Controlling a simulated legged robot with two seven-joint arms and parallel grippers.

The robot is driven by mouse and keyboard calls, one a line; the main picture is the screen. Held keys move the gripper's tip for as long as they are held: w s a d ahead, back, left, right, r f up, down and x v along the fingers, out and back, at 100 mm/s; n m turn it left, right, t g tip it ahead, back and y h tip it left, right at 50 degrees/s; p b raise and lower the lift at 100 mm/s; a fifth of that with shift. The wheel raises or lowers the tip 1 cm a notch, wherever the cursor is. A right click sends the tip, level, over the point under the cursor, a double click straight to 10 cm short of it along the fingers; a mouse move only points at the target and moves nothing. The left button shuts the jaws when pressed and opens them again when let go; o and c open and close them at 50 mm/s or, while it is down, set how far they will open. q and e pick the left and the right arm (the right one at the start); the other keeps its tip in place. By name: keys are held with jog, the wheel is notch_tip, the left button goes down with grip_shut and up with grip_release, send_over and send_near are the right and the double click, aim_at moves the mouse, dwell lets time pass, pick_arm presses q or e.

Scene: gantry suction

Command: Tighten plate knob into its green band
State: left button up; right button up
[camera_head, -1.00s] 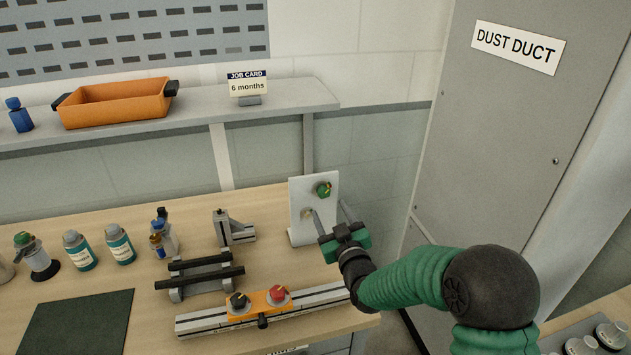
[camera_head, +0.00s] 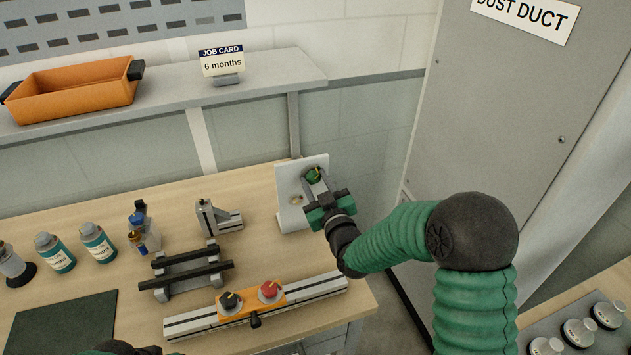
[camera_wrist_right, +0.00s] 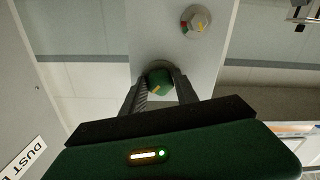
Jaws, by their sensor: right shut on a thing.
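A green knob (camera_head: 313,174) with a yellow mark sits near the top of an upright white plate (camera_head: 288,218) at the right end of the bench. My right gripper (camera_head: 315,180) is shut on the knob, with one finger on each side. In the right wrist view the knob (camera_wrist_right: 159,82) shows between the fingertips (camera_wrist_right: 160,84), its yellow mark slanted. A round dial (camera_wrist_right: 196,20) with coloured patches is on the same plate; I cannot make out a green band around the knob.
A rail with an orange block (camera_head: 252,304) carrying a black and a red knob lies in front. A black-barred stand (camera_head: 192,272), a grey bracket (camera_head: 215,217) and bottles (camera_head: 98,243) stand left. A grey duct cabinet (camera_head: 480,120) rises at the right.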

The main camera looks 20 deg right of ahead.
grip_shut()
jog(key=shift+f+m+b, duration=0.2)
jog(key=shift+m+b, duration=0.5)
jog(key=shift+r+m, duration=0.15)
jog(key=shift+m, duration=0.35)
jog(key=o, duration=0.8)
grip_release()
jog(key=shift+s, duration=0.1)
